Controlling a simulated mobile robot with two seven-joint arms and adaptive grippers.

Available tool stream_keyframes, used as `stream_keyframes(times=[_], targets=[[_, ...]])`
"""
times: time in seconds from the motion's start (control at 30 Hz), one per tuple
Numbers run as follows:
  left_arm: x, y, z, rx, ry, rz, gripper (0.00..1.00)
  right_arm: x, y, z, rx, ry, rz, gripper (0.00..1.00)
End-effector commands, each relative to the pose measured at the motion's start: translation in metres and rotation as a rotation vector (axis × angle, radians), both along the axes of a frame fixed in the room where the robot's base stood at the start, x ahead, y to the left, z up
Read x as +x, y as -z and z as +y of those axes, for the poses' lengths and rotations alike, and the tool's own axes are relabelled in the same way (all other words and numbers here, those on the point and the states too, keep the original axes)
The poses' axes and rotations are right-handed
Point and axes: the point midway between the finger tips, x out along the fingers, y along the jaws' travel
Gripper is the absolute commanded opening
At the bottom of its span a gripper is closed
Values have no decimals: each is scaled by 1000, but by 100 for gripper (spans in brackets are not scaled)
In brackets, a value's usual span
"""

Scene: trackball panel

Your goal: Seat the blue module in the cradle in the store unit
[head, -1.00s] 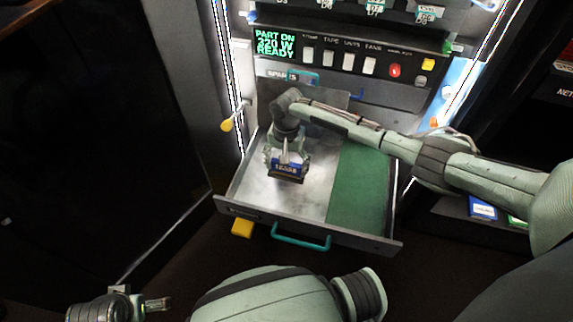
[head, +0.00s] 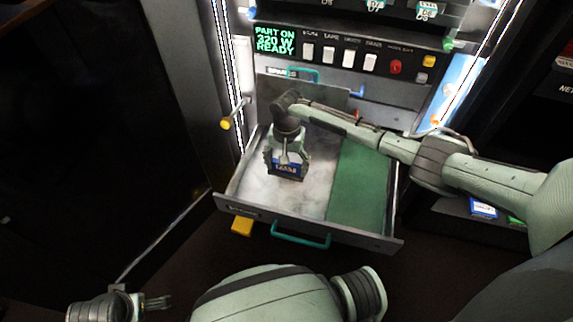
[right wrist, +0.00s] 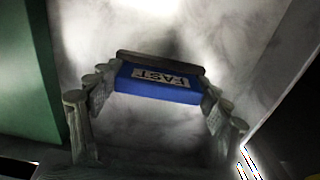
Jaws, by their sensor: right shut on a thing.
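The blue module (head: 287,169), labelled "FAST" in the right wrist view (right wrist: 158,84), is in the left, pale part of the open drawer (head: 312,205). My right gripper (head: 286,172) reaches down from above and is shut on the module; its fingers (right wrist: 155,95) stand at the module's two ends in the right wrist view. I cannot tell whether the module touches the drawer floor. My left gripper (head: 156,303) is at the bottom left of the head view, away from the drawer, and its opening is unclear. I cannot make out the cradle.
The drawer's right part has a green mat (head: 358,190). A control panel (head: 350,60) with switches and a green-lettered display (head: 274,41) stands above. A yellow-tipped lever (head: 227,123) juts out at the drawer's left. My right arm crosses above the drawer's right side.

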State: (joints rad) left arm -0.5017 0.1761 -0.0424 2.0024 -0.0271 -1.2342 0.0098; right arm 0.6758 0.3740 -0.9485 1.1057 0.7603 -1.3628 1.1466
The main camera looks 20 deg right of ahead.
Motion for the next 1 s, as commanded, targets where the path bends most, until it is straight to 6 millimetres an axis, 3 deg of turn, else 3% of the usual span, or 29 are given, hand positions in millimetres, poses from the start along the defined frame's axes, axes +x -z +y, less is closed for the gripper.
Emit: stream_keyframes(times=[0.27,0.3,0.47,0.83,1.0], targets=[[0,2,0,0,0,0,97,0,4,0,0,0,0,56],[0,1,0,0,0,0,97,0,3,0,1,0,-1,82],[0,1,0,0,0,0,97,0,3,0,1,0,-1,100],[0,1,0,0,0,0,97,0,1,0,1,0,-1,100],[0,1,0,0,0,0,97,1,-20,1,3,-2,-3,100]])
